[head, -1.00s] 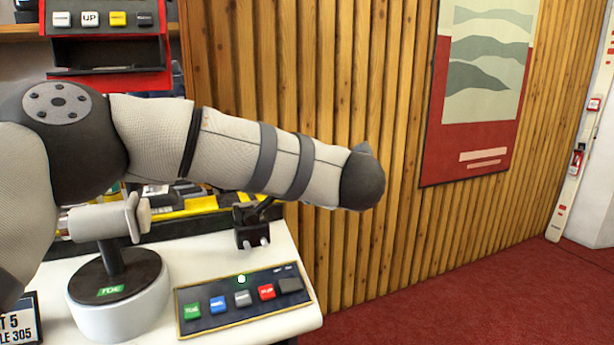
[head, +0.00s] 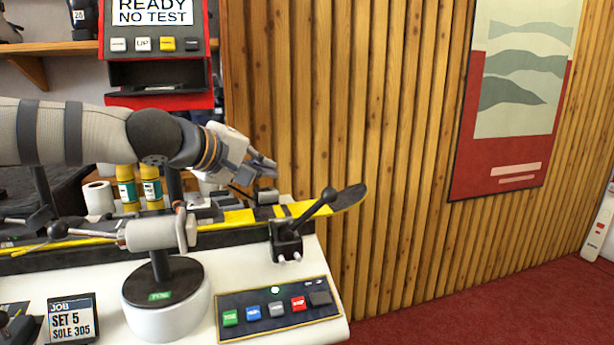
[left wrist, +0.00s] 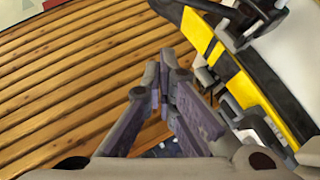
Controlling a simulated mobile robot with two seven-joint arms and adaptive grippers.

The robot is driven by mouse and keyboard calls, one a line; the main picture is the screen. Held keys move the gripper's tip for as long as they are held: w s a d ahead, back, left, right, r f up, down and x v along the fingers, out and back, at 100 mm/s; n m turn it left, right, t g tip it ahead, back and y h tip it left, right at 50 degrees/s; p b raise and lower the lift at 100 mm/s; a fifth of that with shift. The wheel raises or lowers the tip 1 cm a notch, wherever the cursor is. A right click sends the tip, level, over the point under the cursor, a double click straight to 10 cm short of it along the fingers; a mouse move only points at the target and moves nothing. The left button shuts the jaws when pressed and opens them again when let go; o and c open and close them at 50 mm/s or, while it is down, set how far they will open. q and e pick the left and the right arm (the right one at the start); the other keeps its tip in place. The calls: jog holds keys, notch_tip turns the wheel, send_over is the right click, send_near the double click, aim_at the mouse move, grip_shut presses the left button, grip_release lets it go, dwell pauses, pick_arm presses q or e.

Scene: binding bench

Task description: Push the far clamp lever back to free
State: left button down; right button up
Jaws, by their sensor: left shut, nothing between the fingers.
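A black clamp (head: 286,243) grips the bench edge by the right end of the yellow-and-black ski (head: 236,218). Its lever (head: 314,208) slants up to the right, ending in a round knob. A second lever (head: 80,232) with a round knob lies low at the left. My left gripper (head: 268,168) is shut and empty, above the ski and up-left of the right clamp's knob, apart from it. In the left wrist view its fingertips (left wrist: 163,72) are together, with the ski (left wrist: 232,75) and part of a black clamp (left wrist: 240,28) to the right. My right gripper is out of view.
A white cylinder on a round base (head: 165,310) stands at the bench front. A button panel (head: 262,325) lies right of it. Spray cans (head: 151,190) and a paper roll (head: 99,197) stand behind the ski. A slatted wood wall (head: 400,150) rises behind.

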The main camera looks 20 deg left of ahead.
pick_arm(q)
jog(key=w+d+f+b, duration=0.1)
jog(key=w+f+b, duration=0.1)
jog(key=w+f, duration=0.1)
jog(key=b, duration=0.2)
send_over(309, 213)
jog(key=f, duration=0.2)
jog(key=a+f, duration=0.1)
jog(key=shift+w+f, duration=0.35)
jog(key=shift+f, duration=0.05)
jog(key=shift+d, duration=0.25)
jog(key=shift+w+d+r, duration=0.1)
jog(key=shift+d, duration=0.05)
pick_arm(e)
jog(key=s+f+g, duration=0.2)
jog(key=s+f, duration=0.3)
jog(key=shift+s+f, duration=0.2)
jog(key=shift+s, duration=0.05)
